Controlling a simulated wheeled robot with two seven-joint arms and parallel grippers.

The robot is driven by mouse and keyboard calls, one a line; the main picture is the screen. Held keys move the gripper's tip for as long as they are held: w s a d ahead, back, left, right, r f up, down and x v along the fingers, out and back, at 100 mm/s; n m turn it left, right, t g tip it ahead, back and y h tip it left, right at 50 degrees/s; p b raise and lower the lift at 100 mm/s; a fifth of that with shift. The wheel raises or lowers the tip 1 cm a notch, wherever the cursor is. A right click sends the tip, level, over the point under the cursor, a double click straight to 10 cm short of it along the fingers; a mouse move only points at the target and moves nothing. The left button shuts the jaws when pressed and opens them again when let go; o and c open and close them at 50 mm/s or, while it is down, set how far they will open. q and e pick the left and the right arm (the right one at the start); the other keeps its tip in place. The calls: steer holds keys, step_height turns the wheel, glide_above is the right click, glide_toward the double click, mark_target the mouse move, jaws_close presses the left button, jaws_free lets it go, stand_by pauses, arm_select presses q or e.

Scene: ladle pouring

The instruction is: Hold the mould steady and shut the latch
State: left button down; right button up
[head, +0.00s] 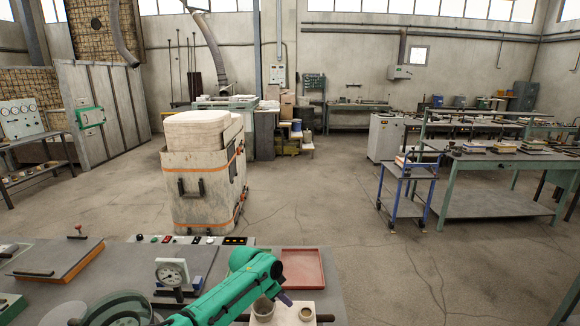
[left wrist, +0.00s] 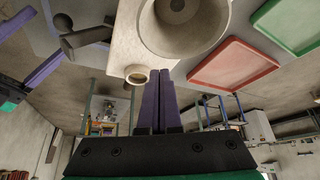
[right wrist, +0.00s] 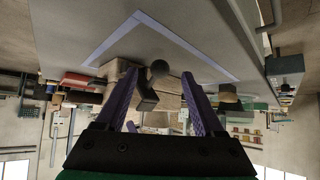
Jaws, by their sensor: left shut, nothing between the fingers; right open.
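The mould (head: 290,310) is a pale block at the bottom of the head view, with a round cup (head: 263,308) and a small ringed hole on top. The left wrist view shows its pale face (left wrist: 125,45) close by. My left gripper (head: 286,299) is shut and empty, its purple fingers (left wrist: 158,90) over the mould; contact cannot be told. A dark latch lever with a round knob (right wrist: 158,70) shows in the right wrist view, between the spread fingers of my open right gripper (right wrist: 161,78). The lever also shows in the left wrist view (left wrist: 85,37). The right gripper is outside the head view.
Open floor lies beyond the bench.

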steer(key=shift+w, duration=0.1)
steer(key=shift+x, duration=2.2)
jaws_close()
